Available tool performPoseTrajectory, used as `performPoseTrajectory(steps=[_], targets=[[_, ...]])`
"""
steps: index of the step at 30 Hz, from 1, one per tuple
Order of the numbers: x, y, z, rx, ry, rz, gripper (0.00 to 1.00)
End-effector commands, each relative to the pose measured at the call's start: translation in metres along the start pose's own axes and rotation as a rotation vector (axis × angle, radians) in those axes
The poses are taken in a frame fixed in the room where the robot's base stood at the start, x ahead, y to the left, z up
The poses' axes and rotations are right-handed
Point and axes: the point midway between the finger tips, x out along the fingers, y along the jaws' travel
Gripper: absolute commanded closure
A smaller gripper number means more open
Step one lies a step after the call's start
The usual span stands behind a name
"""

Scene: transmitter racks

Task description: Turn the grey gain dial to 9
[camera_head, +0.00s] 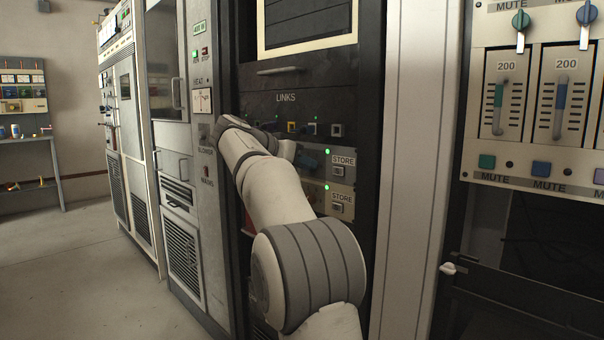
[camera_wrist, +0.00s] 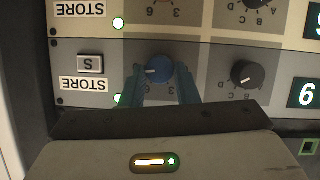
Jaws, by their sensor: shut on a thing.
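The wrist view is upside down. My gripper (camera_wrist: 160,88) is shut around a round blue dial (camera_wrist: 159,68) on a grey panel (camera_wrist: 208,58), one finger on each side. The dial's white mark points left in the picture. I see no dial that is itself clearly grey. A black knob (camera_wrist: 246,74) with letters round it sits to the right. A lit display (camera_wrist: 306,93) on this panel shows a digit that reads 9 when turned upright.
A paler panel (camera_wrist: 200,16) with similar knobs adjoins the grey one. STORE buttons (camera_head: 338,171) and green lights show right of my arm in the head view. A LINKS panel (camera_head: 287,100) is above it. A fader console (camera_head: 540,95) stands right; open floor (camera_head: 90,275) lies left.

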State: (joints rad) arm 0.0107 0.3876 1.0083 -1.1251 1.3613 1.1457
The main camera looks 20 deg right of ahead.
Motion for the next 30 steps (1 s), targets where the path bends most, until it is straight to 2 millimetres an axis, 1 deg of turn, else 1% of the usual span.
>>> performPoseTrajectory(steps=[1,10,26,27,30], targets=[[0.0015,-0.0003,0.0036,0.023,-0.001,-0.011,0.95],[0.0009,0.0007,0.0021,0.117,-0.001,-0.049,0.95],[0.0006,0.0009,0.0009,0.136,-0.002,-0.057,0.95],[0.0007,0.0009,0.0010,0.136,-0.002,-0.057,0.69],[0.0007,0.0011,0.0008,0.135,-0.001,-0.057,0.61]])
